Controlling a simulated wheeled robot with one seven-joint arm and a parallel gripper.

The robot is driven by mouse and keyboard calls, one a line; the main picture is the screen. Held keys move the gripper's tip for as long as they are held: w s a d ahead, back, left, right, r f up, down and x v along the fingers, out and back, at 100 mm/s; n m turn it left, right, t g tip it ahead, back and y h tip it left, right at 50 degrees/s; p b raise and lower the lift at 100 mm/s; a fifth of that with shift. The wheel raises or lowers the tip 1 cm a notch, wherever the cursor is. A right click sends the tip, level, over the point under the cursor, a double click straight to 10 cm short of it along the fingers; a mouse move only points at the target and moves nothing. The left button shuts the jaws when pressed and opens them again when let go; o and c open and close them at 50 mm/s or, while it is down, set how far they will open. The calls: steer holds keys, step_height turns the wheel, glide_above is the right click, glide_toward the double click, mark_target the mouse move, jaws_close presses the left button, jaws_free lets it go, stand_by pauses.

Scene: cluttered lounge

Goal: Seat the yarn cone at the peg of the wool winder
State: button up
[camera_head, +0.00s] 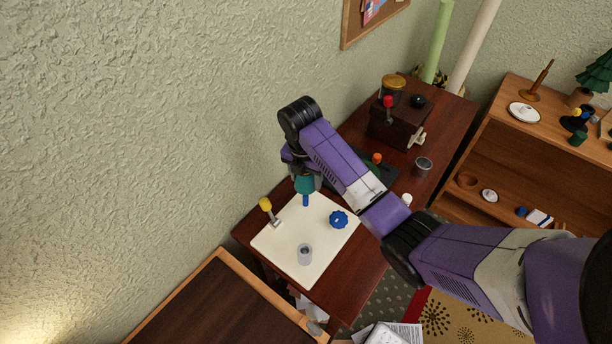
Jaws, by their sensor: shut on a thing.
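My gripper (302,170) hangs down over the back part of a white board (282,241) on the dark wooden table. It is shut on a teal piece (305,185), which I take to be the yarn cone; the fingers are mostly hidden by my wrist. A narrow blue post (306,201) shows right below the teal piece. I cannot tell whether it is a peg or part of the held thing, or whether they touch. The board, likely the wool winder's base, also bears a yellow-knobbed lever (266,204), a blue lobed knob (339,219) and a grey hollow cylinder (305,254).
Behind my forearm stand a dark wooden box (395,125) with a red-knobbed lever and a small metal cup (423,164). The wall (150,130) is close behind the board. A shelf (510,150) with small objects is at right.

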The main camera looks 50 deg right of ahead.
mark_target(306, 197)
steer(key=shift+f+b, duration=0.85)
steer(key=shift+f, duration=1.05)
steer(key=shift+p, duration=1.05)
steer(key=shift+f+b, duration=1.5)
steer(key=shift+f, duration=1.4)
steer(key=o, duration=1.5)
steer(key=shift+o, duration=0.2)
steer(key=shift+s+a+r, duration=0.1)
steer(key=shift+a+r, duration=0.05)
steer(key=shift+r, duration=1.15)
steer(key=shift+w+a+r, duration=0.1)
steer(key=shift+a+r, duration=0.1)
steer(key=shift+r, duration=1.05)
steer(key=shift+s+a+r, duration=0.1)
steer(key=shift+a+r, duration=0.05)
steer(key=shift+r, duration=1.15)
